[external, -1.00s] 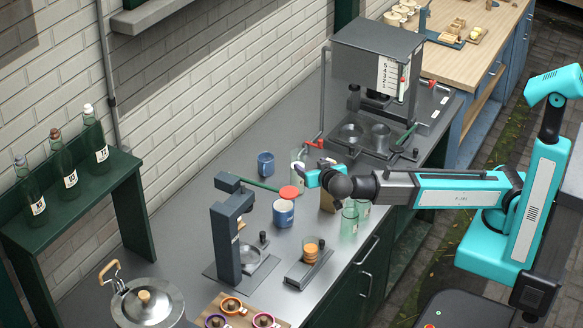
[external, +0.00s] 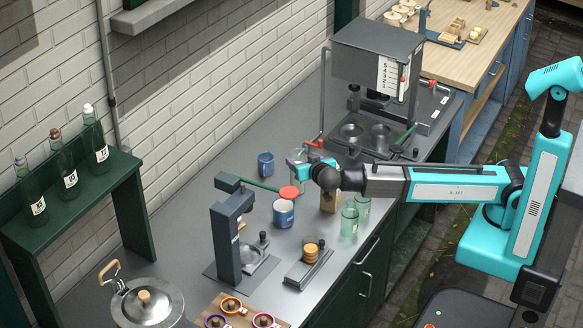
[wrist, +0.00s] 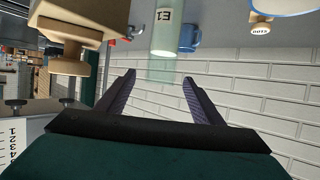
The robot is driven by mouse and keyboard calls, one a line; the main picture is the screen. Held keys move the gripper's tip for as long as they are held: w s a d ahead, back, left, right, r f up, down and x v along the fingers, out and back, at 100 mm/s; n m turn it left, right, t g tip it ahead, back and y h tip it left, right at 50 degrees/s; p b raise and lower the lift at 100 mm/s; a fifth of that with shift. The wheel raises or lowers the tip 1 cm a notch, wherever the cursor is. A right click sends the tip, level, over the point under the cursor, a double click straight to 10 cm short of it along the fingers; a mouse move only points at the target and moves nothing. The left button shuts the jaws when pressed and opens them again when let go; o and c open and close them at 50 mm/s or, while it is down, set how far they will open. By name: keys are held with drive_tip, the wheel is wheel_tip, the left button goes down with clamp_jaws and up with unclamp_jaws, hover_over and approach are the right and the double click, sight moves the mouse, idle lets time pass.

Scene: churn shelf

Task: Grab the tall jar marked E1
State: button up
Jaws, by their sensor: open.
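The tall jar marked E1 (wrist: 164,68) is pale green, see-through glass with a white label. In the wrist view it stands at the upper middle, its near end showing in the gap between my fingertips. In the external view the jar (external: 299,154) is small and partly hidden behind my gripper (external: 298,166). My gripper (wrist: 158,80) is open, with one dark finger on each side of the jar's line. I cannot tell whether either finger touches the glass.
A wooden block with a knob (wrist: 70,35) is close on the left in the wrist view. A blue mug (wrist: 190,38) is beyond the jar. Green glasses (external: 350,222) stand near the counter's front edge.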

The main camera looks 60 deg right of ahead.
sight(300, 160)
drive_tip(key=shift+w, duration=0.1)
idle(0.3)
drive_tip(key=shift+p+x, duration=1.25)
drive_tip(key=shift+x, duration=1.3)
drive_tip(key=shift+f, duration=0.2)
drive_tip(key=shift+c, duration=0.4)
clamp_jaws()
